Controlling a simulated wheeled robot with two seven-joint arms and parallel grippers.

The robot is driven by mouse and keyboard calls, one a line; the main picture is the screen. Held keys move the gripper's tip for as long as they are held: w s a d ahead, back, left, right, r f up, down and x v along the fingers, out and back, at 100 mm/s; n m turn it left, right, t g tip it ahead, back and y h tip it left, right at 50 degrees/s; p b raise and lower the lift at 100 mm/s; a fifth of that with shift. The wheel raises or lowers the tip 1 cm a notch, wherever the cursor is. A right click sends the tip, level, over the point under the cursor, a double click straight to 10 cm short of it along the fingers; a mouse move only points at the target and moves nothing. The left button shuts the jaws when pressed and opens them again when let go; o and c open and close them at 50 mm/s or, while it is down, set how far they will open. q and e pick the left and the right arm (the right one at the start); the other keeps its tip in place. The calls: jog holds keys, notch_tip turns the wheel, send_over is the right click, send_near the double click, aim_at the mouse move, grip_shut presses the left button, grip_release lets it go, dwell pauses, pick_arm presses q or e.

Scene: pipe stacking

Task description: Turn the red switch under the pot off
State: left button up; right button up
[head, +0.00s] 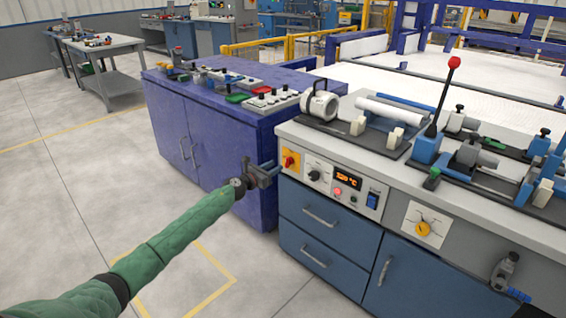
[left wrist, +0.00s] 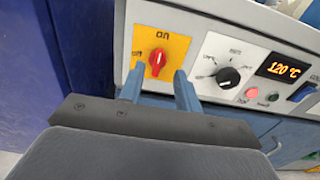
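The red switch (head: 290,161) is a rotary knob on a yellow plate at the left end of the grey front panel. It also shows in the left wrist view (left wrist: 157,63), with its grip standing roughly upright toward the top label, which seems to read ON. My left gripper (left wrist: 158,76) is open, its two blue fingers either side of and just below the knob. Contact is not visible. In the head view the left gripper (head: 275,171) is at the cabinet corner, close to the switch. The white pot (head: 319,103) with a black handle stands on the counter above. My right gripper is not in view.
Right of the switch are a black dial (left wrist: 228,77), an orange display (left wrist: 284,66) reading 120 °C, a lit red button (left wrist: 252,93) and a blue rocker switch (head: 373,199). A purple cabinet (head: 215,150) stands close on the left. The floor in front is clear.

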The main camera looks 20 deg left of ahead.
aim_at(286, 160)
pick_arm(q)
jog(key=shift+x, duration=3)
grip_shut()
